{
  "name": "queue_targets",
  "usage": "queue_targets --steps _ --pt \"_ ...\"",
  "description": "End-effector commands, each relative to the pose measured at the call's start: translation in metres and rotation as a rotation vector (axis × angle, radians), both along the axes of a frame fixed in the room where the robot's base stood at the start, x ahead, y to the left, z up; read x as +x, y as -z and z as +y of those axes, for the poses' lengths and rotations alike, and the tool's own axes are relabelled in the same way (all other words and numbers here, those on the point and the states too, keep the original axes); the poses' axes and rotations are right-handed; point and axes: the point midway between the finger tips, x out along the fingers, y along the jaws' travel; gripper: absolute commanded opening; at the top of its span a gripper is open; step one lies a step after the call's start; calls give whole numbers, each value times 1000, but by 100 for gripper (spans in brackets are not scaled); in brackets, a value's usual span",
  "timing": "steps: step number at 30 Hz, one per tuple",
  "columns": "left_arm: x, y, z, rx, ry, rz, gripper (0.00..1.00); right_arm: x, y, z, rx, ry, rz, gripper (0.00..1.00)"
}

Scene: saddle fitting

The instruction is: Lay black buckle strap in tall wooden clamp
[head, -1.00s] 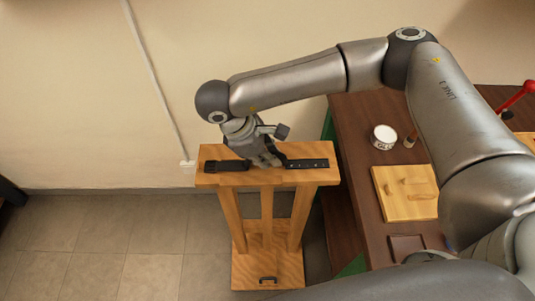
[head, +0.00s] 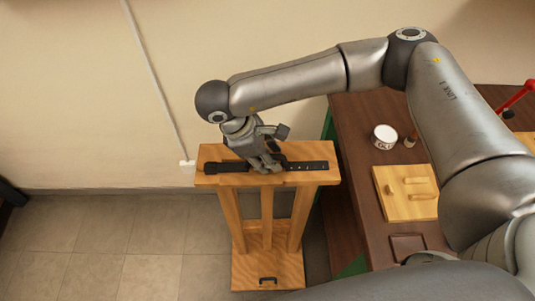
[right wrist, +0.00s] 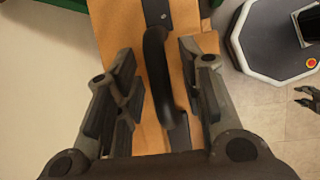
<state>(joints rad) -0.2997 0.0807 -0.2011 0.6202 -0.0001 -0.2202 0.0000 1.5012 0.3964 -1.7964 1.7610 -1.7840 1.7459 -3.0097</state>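The tall wooden clamp (head: 318,151) stands upright on the floor near the wall. The black buckle strap (head: 306,165) lies lengthwise along its top, with the buckle end at the left. My right gripper (head: 267,165) is at the middle of the strap and hides part of it. In the right wrist view, my right gripper's fingers (right wrist: 157,88) stand apart on either side of the strap (right wrist: 154,62), with gaps visible. The strap's middle bows up between them there. A small dark claw (right wrist: 307,97) at the right edge of that view may be my left gripper; its state is unclear.
A dark wooden workbench (head: 355,145) stands right of the clamp. It holds a white tin (head: 384,136), a wooden board (head: 403,205) with small wooden pieces, and a dark square (head: 407,247). Tiled floor (head: 120,240) left of the clamp is free.

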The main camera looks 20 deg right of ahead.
Motion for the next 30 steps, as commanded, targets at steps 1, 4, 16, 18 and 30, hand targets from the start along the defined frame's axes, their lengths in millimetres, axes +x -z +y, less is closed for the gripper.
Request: queue_targets --steps 1,4,16,18,30 --pt "0 -8 0 0 0 0 40 0 -7 0 0 0 0 36" --pt "0 -13 0 0 0 0 40 1 -15 2 1 -1 -2 36" --pt "-1 22 -1 -1 -1 1 40 -1 -94 40 1 -1 -3 36" --pt "-1 23 -1 -1 -1 1 40 -2 -103 44 1 0 -3 36" --pt "-1 25 0 -1 -2 1 40 -3 -119 49 0 0 1 36"
